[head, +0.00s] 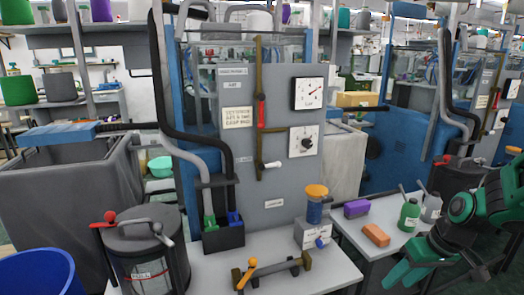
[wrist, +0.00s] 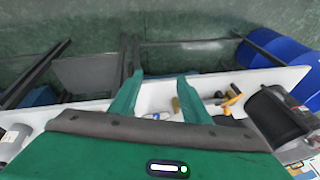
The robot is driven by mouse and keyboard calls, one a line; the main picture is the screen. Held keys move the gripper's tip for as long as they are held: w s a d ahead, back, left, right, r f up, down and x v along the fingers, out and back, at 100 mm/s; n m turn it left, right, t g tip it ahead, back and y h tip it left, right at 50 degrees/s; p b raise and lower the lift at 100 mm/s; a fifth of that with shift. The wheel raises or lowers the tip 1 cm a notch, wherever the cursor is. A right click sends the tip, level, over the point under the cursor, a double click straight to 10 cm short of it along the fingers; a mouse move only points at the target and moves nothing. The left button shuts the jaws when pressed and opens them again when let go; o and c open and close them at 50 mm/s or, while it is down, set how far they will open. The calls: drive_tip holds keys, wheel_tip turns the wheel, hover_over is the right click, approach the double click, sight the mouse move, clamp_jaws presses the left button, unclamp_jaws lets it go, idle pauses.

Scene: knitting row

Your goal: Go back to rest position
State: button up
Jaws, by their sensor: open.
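My gripper (head: 405,264) is at the lower right of the head view, with its green fingers pointing left and down. It is in front of the right-hand table and apart from the things on it. In the wrist view the two green fingers (wrist: 160,80) stand apart with nothing held between them. The arm, dark with green parts, is at the right edge of the head view.
A white table (head: 215,275) holds a lidded pot (head: 148,262) and a brown fixture with an orange lever (head: 262,270). Green bottle (head: 409,216), orange block (head: 376,235) and purple block (head: 356,208) stand near my gripper. A blue bin (head: 40,275) is lower left.

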drive_tip(key=s+d+r+m+g+h, duration=0.1)
drive_tip(key=s+d+r+m, duration=0.2)
drive_tip(key=s, duration=0.6)
drive_tip(key=s+d+r+m+g+h, duration=0.1)
drive_tip(key=s+r+m, duration=0.4)
drive_tip(key=s, duration=0.5)
drive_tip(key=shift+d+r+g, duration=0.3)
drive_tip(key=shift+d+r, duration=0.1)
drive_tip(key=shift+d, duration=0.5)
